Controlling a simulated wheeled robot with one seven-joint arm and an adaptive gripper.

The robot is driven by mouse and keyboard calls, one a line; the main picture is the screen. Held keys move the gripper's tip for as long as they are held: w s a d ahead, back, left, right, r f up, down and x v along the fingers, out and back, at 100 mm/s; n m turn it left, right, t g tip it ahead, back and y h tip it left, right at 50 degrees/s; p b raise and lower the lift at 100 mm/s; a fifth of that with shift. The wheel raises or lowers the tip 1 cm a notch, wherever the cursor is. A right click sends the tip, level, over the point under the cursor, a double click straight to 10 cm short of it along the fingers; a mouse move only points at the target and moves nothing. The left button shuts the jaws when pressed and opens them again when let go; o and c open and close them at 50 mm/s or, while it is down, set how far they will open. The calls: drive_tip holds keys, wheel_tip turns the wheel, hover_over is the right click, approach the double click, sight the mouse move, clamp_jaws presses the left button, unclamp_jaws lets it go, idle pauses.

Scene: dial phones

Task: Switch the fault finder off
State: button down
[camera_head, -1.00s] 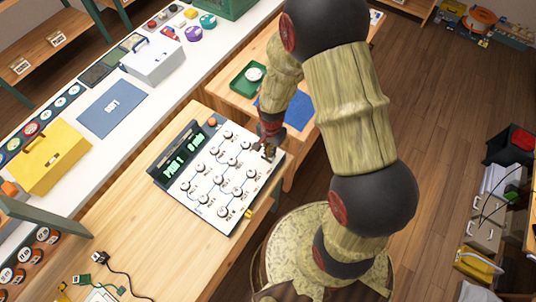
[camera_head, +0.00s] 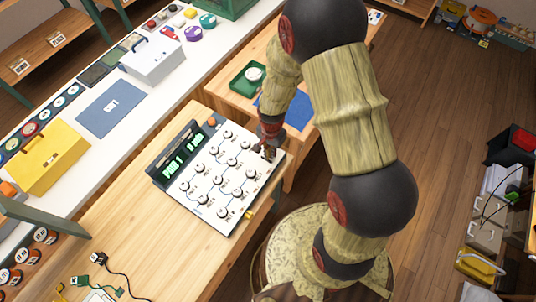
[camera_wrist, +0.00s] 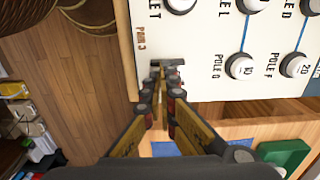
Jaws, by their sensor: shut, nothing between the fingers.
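The fault finder (camera_head: 233,183) is a white panel with several round white knobs joined by blue lines. Its dark display strip (camera_head: 183,158) shows lit green text, too small to read surely. It lies on the wooden bench. My gripper (camera_head: 268,153) is at the panel's upper right edge. In the wrist view my gripper (camera_wrist: 163,82) is shut and empty, its tips over or against the white panel edge (camera_wrist: 210,85). A dark bar shows at the tips; I cannot tell whether it is a switch or part of the fingers. Knobs labelled POLE (camera_wrist: 241,67) lie to the right.
A green tray (camera_head: 248,79) and a blue mat (camera_head: 298,110) lie on the lower bench beyond the gripper. A yellow case (camera_head: 45,158) and a grey box (camera_head: 153,60) stand on the white counter. Cables (camera_head: 118,270) lie on the near bench.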

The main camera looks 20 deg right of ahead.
drive_tip(key=shift+f, duration=0.2)
drive_tip(key=shift+r, duration=0.15)
drive_tip(key=shift+r+p, duration=2.45)
drive_tip(key=shift+r, duration=0.95)
